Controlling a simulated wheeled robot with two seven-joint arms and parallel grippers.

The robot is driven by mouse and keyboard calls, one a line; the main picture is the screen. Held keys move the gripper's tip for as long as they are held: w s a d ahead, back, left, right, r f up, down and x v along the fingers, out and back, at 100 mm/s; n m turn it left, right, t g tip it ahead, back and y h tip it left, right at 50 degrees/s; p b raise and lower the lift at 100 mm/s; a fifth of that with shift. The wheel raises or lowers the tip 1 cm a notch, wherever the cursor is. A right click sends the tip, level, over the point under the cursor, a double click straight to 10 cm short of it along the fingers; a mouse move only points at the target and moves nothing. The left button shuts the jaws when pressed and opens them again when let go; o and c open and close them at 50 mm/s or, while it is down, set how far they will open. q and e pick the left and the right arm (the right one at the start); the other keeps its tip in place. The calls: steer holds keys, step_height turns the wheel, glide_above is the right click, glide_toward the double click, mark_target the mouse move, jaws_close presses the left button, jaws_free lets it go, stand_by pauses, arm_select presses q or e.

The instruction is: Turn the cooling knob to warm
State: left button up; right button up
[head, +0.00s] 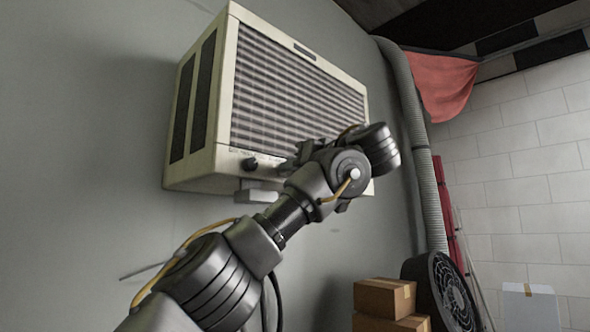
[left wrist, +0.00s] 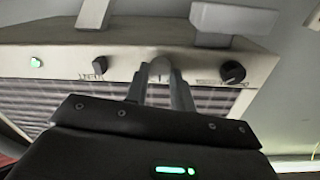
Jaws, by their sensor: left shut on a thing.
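The cream air-conditioner unit (head: 228,178) is mounted on the grey wall, with a control strip under its grille. A dark round knob (head: 249,164) sits at the strip's left end; it also shows at the right in the left wrist view (left wrist: 232,72), where the panel appears upside down. My left gripper (head: 302,154) is at the middle of the strip. In the left wrist view its two fingers (left wrist: 160,72) are closed around a middle knob, mostly hidden between them. Another small dark knob (left wrist: 99,65) is to the left. The panel labels are too blurred to read.
A green light (left wrist: 36,62) glows on the panel. Grey blocks (left wrist: 233,18) project beneath the unit. A ribbed duct (head: 412,130) runs down the wall to the right. Cardboard boxes (head: 385,297) and a black fan (head: 452,290) stand below right. The wall left of the unit is clear.

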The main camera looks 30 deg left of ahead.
arm_select(q)
steer(key=n+b, duration=0.3)
steer(key=n, duration=1.5)
steer(key=shift+y, duration=0.3)
steer(key=shift+f+n, duration=0.1)
steer(key=shift+n, duration=0.2)
stand_by(0.3)
steer(key=o, duration=1)
steer(key=shift+d, duration=0.2)
